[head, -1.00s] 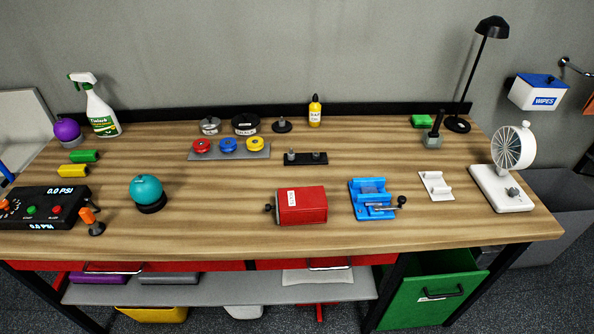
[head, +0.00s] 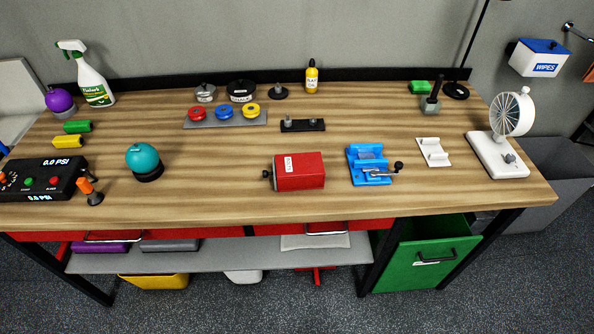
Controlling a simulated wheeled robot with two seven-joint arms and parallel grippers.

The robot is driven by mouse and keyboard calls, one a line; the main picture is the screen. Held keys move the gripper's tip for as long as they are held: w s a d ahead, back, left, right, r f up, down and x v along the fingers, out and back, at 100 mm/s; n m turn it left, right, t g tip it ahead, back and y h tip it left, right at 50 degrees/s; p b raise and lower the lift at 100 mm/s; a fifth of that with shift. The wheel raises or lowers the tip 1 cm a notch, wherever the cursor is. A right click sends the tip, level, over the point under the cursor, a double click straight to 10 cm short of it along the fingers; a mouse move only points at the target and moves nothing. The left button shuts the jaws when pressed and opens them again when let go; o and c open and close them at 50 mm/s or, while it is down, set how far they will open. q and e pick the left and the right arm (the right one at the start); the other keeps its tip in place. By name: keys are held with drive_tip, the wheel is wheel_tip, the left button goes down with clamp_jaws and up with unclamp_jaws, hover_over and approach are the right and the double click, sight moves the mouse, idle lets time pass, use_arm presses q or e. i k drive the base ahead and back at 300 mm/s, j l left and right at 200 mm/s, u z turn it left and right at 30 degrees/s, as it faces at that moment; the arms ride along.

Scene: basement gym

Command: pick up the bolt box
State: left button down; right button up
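A red box (head: 299,171) with a small white label lies on the wooden workbench (head: 225,195), near the front and around the middle. A dark knob sticks out of its left end. It looks like the bolt box, but its label is too small to read. Neither of my grippers shows in the head view.
A blue vise (head: 368,165) stands right of the red box, with a white bracket (head: 433,152) and a white fan (head: 510,115) further right. A teal ball (head: 143,158) on a black base is left. A black strip with pegs (head: 302,125) lies behind. Bare wood surrounds the box.

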sight(303, 171)
drive_tip(key=j+z, duration=0.4)
drive_tip(key=j, duration=0.2)
drive_tip(key=j+z, duration=0.4)
drive_tip(key=j, duration=0.25)
drive_tip(key=j+z, duration=0.4)
drive_tip(key=j, duration=0.2)
